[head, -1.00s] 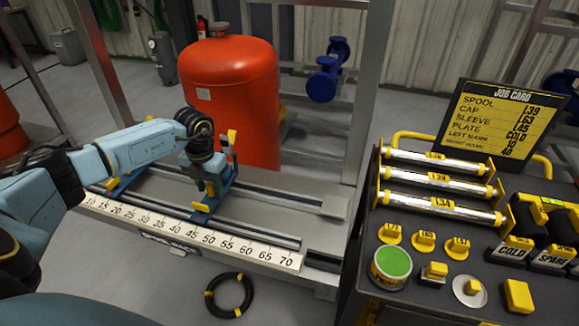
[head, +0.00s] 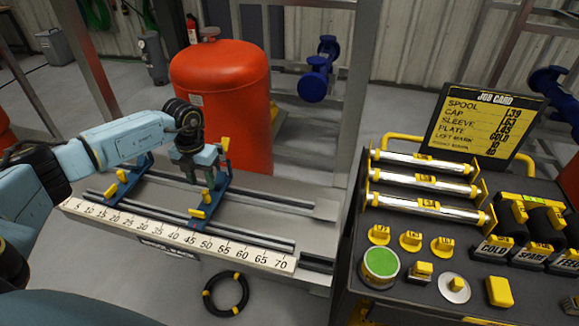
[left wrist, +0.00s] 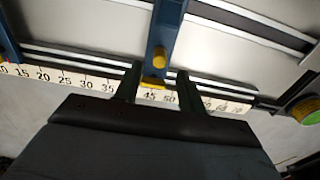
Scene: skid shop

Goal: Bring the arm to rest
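My left gripper (head: 192,174) is over the rail bench (head: 270,205), above the right-hand blue support (head: 213,200) with its yellow knobs. In the left wrist view its two dark fingers (left wrist: 156,85) stand apart, one on each side of the blue support and its yellow knob (left wrist: 158,57). No held object shows between them. Whether the fingers touch the support I cannot tell. My right gripper is not in view.
A large red tank (head: 225,100) stands behind the bench. A numbered scale (head: 180,237) runs along its front. A dark cart (head: 400,300) with metal spools and a job card (head: 487,122) is on the right. A black cable ring (head: 226,293) lies on the floor.

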